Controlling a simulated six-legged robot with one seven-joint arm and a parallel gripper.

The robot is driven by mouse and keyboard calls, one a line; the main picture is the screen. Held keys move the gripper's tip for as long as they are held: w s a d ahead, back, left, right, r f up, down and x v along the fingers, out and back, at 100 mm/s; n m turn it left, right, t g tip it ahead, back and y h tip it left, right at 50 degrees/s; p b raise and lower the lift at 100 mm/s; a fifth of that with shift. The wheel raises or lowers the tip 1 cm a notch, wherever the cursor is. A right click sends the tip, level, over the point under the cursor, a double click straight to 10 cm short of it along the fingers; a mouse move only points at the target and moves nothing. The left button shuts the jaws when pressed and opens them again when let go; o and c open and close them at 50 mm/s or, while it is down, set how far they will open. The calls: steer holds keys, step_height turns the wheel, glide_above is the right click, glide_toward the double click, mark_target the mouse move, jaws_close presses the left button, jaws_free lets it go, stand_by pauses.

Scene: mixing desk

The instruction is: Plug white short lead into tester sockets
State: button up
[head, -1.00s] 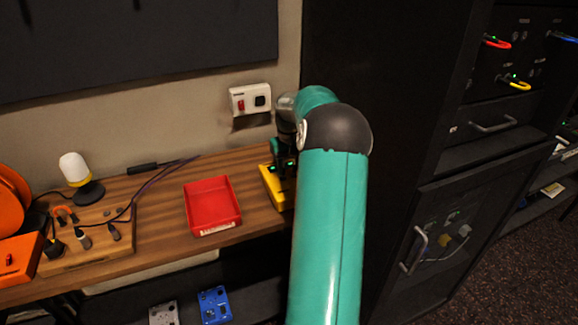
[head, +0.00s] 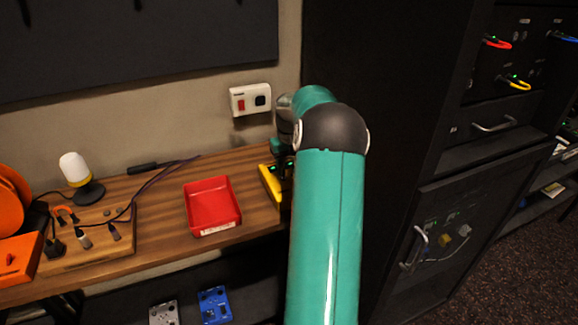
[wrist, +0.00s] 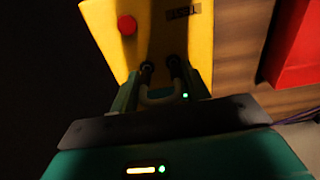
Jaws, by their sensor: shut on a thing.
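The yellow tester (wrist: 115,55) fills the top of the wrist view, with a red button (wrist: 127,25) and a dark label marked TEST. The white short lead (wrist: 160,98) shows as a small pale loop between my gripper's teal fingers. Its two dark plugs point at the tester's face, and their ends meet dark spots there; I cannot tell how deep they sit. My gripper (wrist: 160,92) is shut on the lead. In the head view the tester (head: 268,186) stands at the bench's right end, partly hidden by my arm, and the lead is hidden.
A red tray (head: 212,207) lies just left of the tester. A white wall box (head: 250,99) hangs above it. A dark cabinet (head: 400,130) stands close on the right. Further left are a lamp (head: 75,170) and a wooden board with plugs (head: 95,245).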

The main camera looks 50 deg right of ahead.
steer(key=shift+f, duration=0.6)
stand_by(0.6)
steer(key=o, duration=1.4)
steer(key=shift+c, duration=0.2)
step_height(320, 180, up, 14)
steer(key=shift+f, duration=0.1)
